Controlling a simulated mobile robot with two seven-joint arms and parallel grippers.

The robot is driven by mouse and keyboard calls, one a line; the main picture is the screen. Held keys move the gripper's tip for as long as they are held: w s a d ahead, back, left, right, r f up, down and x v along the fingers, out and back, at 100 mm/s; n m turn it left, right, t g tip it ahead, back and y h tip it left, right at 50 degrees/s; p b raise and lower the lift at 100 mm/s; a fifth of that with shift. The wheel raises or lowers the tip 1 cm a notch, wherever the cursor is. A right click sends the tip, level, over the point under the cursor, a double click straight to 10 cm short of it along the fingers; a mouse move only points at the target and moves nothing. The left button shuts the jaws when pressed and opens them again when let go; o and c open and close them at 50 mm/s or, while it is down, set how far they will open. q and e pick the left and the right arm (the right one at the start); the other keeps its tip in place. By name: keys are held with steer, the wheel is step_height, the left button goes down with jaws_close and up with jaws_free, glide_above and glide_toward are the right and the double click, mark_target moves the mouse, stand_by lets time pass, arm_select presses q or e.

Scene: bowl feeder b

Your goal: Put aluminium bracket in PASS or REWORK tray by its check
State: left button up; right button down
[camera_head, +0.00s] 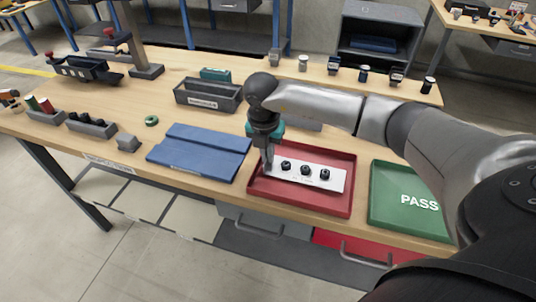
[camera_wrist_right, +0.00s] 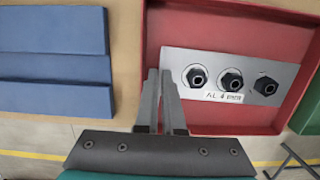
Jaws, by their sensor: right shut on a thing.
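The aluminium bracket (camera_head: 337,178) is a pale flat plate with three black bolts or nuts in a row. It lies in or just above the red tray (camera_head: 300,202), left of the green PASS tray (camera_head: 388,184). My right gripper (camera_head: 268,164) is shut on the bracket's left end. In the right wrist view the fingers (camera_wrist_right: 165,78) meet the plate (camera_wrist_right: 212,62) at its left edge, and a label starting "AL" shows below the bolts. I cannot tell whether the plate touches the tray floor. The red tray carries no readable word. My left gripper is out of view.
A blue stepped block or mat (camera_head: 200,152) lies left of the red tray. A grey bin (camera_head: 208,96) stands behind it, and a green ring (camera_head: 151,120) lies farther left. Small parts stand on a rear shelf. My right arm covers part of the right side.

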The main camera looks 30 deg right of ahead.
steer(key=c, duration=1.3)
jaws_free()
steer(key=shift+f, duration=0.3)
steer(key=shift+s, duration=0.1)
steer(key=shift+r+p, duration=0.45)
steer(key=shift+r, duration=0.1)
steer(key=r, duration=0.4)
steer(key=a+r, duration=0.1)
steer(key=r, duration=0.3)
steer(key=s+r+p, duration=0.1)
steer(key=r, duration=0.3)
steer(key=shift+a+r, duration=0.1)
steer(key=shift+a, duration=0.1)
